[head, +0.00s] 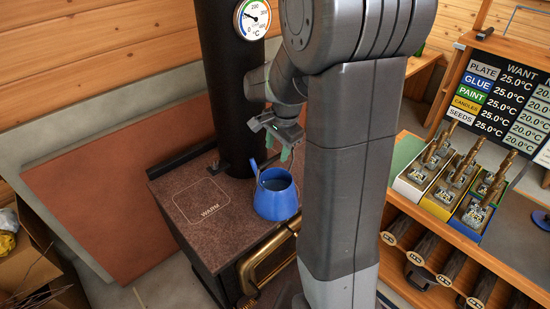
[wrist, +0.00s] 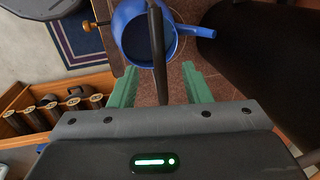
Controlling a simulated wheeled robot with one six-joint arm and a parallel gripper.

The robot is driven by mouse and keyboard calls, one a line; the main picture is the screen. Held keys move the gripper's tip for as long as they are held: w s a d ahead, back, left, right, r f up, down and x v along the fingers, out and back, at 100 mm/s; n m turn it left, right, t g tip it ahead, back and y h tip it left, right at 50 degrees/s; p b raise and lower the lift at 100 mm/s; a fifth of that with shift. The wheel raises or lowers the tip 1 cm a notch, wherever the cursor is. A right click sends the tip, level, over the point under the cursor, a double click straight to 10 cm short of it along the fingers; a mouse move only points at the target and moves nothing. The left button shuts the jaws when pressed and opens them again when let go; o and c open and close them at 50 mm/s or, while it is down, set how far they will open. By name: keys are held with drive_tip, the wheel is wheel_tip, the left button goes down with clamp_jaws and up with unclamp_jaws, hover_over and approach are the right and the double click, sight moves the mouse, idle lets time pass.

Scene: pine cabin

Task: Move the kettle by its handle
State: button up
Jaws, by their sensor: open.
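The blue kettle (head: 276,203) stands upright on the dark stove top (head: 195,235), close to the black flue pipe, with its spout up to the left. In the wrist view the kettle (wrist: 130,40) is at the top, and its dark handle (wrist: 158,55) runs down the picture across its open top. My gripper (head: 277,147) is above the kettle in the head view. In the wrist view its green fingers (wrist: 160,87) are apart, one on each side of the handle's lower end. I cannot tell the height between fingers and handle. Nothing is held.
The black pipe (head: 232,90) with a dial gauge (head: 252,19) rises behind. A brass-coloured rail (head: 268,258) edges the stove front. A wooden shelf with bins (head: 443,190) is on the right.

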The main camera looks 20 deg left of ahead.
drive_tip(key=r, duration=0.3)
drive_tip(key=d+r, duration=0.1)
drive_tip(key=r, duration=0.1)
drive_tip(key=shift+s, duration=0.2)
drive_tip(key=shift+o, duration=0.5)
